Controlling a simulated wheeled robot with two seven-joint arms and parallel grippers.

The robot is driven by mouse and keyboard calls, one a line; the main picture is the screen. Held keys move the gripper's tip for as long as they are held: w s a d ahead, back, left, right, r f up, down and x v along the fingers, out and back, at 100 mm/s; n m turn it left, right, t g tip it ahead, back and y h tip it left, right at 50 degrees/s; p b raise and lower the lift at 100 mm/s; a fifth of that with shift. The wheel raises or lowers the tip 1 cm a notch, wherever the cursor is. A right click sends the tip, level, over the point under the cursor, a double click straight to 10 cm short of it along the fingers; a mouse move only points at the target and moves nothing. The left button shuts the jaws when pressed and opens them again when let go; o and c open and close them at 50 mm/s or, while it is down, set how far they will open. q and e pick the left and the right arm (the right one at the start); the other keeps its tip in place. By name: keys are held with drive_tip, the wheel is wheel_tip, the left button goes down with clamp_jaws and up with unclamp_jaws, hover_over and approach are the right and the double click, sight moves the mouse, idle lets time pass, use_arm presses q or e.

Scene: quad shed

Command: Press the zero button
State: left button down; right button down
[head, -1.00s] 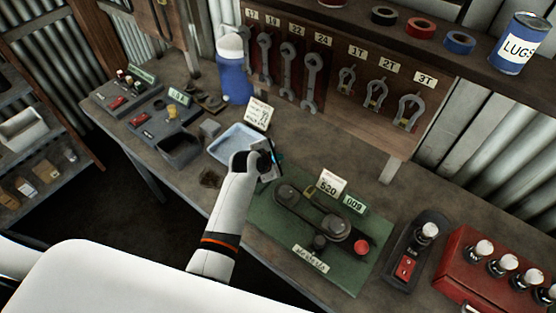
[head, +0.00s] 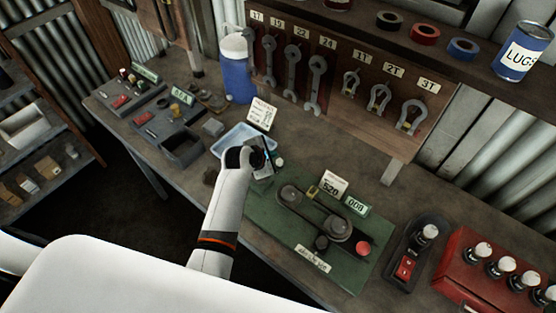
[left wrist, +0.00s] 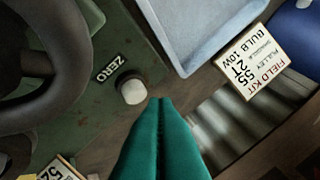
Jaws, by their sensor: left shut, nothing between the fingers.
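The zero button (left wrist: 131,90) is a pale round cap on the green board, beside a ZERO label (left wrist: 111,68) in the left wrist view. In the head view it is a small pale spot (head: 279,161) just right of my left gripper (head: 268,162). The gripper's teal fingers (left wrist: 162,102) are shut and empty. Their tips are beside the button in the wrist view and look apart from it; their height over it is hard to judge. The green board (head: 290,239) carries pulleys, a red button (head: 362,248) and a small display (head: 356,205) that seems to read 000.
A blue tray (head: 229,140) and a white note card (head: 261,114) are close to my left gripper. A blue jug (head: 236,70) stands behind. A switch box (head: 405,268) and a red case (head: 461,281) are at the right.

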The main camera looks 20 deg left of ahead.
use_arm(q)
drive_tip(key=shift+w+r, duration=0.15)
drive_tip(key=shift+r, duration=0.8)
drive_tip(key=shift+d+r, duration=0.2)
drive_tip(key=shift+r, duration=0.1)
drive_tip(key=shift+d+r, duration=0.25)
drive_tip(key=shift+w, duration=0.1)
use_arm(e)
drive_tip(key=shift+a, duration=0.1)
